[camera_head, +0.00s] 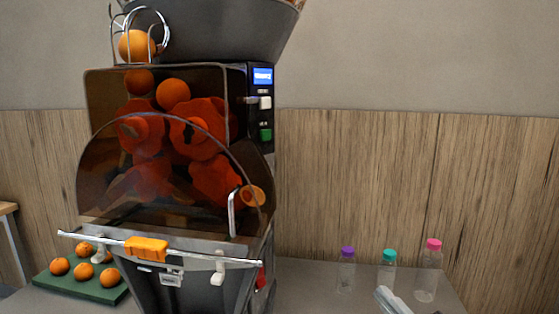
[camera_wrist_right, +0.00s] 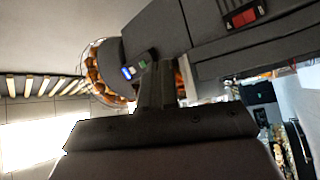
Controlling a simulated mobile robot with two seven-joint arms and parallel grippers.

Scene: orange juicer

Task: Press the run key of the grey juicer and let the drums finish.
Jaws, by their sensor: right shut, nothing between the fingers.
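The grey juicer (camera_head: 185,160) stands on the counter with a dark see-through cover over its orange-red drums (camera_head: 200,135). Oranges show inside, behind the cover. Its side panel has a lit blue display (camera_head: 263,75), a pale key (camera_head: 265,102) and a green key (camera_head: 265,134); the labels are too small to read. My right gripper (camera_head: 388,297) is shut and empty at the bottom edge, right of the juicer and well below the panel. In the right wrist view its closed fingers (camera_wrist_right: 156,85) stand in front of the juicer, near the lit display (camera_wrist_right: 128,72). My left gripper is not in view.
An orange (camera_head: 137,45) sits in the wire guide by the top hopper (camera_head: 215,30). A green tray (camera_head: 85,287) with several oranges lies at left. Bottles with purple (camera_head: 347,250), teal (camera_head: 389,254) and pink (camera_head: 434,243) caps stand near my right gripper. Space beside the panel looks clear.

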